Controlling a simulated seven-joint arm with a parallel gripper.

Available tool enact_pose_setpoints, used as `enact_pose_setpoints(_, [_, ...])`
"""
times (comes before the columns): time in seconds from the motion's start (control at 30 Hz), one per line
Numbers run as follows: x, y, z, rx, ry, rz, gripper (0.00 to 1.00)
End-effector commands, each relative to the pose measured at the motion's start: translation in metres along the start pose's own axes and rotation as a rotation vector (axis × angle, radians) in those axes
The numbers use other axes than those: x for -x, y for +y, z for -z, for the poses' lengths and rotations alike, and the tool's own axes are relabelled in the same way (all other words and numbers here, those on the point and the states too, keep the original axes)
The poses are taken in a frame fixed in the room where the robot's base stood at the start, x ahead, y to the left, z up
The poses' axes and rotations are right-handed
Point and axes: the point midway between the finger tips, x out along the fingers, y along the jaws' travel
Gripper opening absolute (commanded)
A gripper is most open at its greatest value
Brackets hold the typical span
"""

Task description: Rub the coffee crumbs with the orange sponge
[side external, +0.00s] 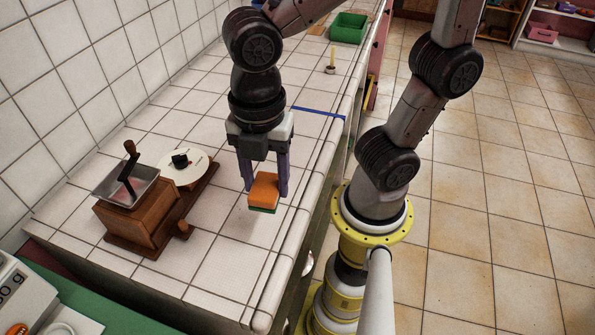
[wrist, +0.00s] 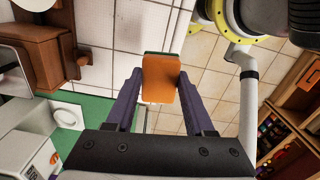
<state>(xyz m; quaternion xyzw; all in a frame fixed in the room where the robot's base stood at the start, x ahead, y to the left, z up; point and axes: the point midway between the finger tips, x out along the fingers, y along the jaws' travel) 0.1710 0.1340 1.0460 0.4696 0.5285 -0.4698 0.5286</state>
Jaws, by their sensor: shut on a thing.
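The orange sponge (side external: 264,190), with a green underside, is held between the purple fingers of my gripper (side external: 266,188). In the side external view it hangs above the white tiled counter, apart from it as far as I can tell. In the wrist view the sponge (wrist: 161,78) sits between the two fingertips of my gripper (wrist: 160,80), its orange face toward the camera. I cannot make out any coffee crumbs in either view.
A white scale (side external: 22,290) is at the lower left on a green surface (side external: 110,305). A green bin (side external: 349,28) stands far back. The counter's front is clear.

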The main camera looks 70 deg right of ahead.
Motion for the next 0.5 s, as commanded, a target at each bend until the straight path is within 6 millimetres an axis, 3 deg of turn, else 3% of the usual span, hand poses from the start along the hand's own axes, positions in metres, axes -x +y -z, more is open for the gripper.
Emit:
enact_pose_setpoints(0.1, [-0.013,0.034,0.000,-0.013,-0.003,0.006,0.09])
enact_pose_setpoints(0.23, [-0.031,0.061,-0.008,-0.052,-0.003,0.005,0.09])
enact_pose_setpoints(0.5, [-0.051,0.073,-0.024,-0.119,0.000,0.001,0.09])
